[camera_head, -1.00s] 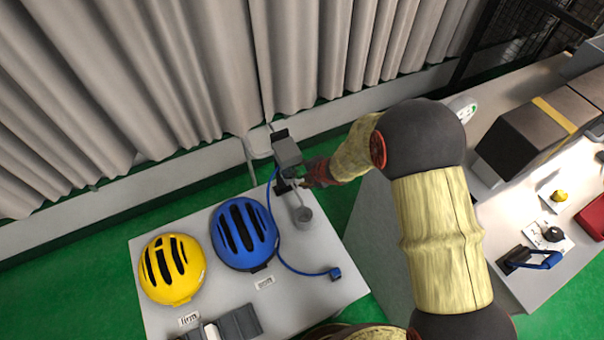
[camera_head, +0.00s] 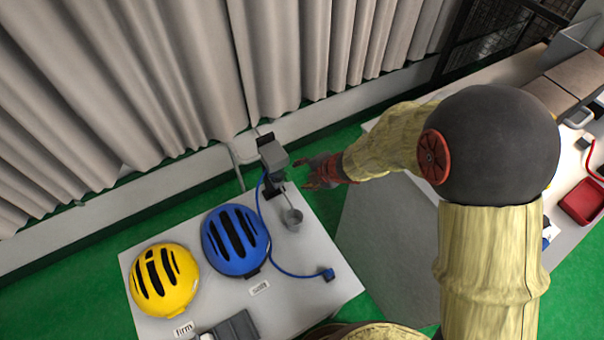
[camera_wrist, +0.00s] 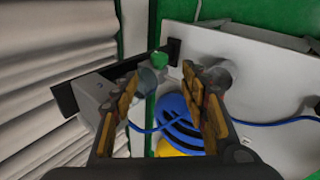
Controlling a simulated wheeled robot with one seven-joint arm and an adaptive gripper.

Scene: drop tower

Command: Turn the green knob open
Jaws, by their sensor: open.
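The green knob (camera_wrist: 159,59) shows in the wrist view, on a grey device (camera_wrist: 97,92) with a dark upright part. In the head view the device (camera_head: 271,155) stands at the table's back right corner, and the knob cannot be made out there. My gripper (camera_head: 308,176) is just right of the device in the head view. In the wrist view my gripper (camera_wrist: 165,92) is open, with its two padded fingers apart. The knob appears between and beyond the fingertips, not touched. Nothing is held.
A grey cup (camera_head: 292,219) is beside the device. A blue helmet (camera_head: 222,240) and a yellow helmet (camera_head: 190,265) lie on the white table (camera_head: 312,285). A blue cable (camera_head: 283,270) runs from the device to a blue plug. A curtain (camera_head: 200,70) hangs behind.

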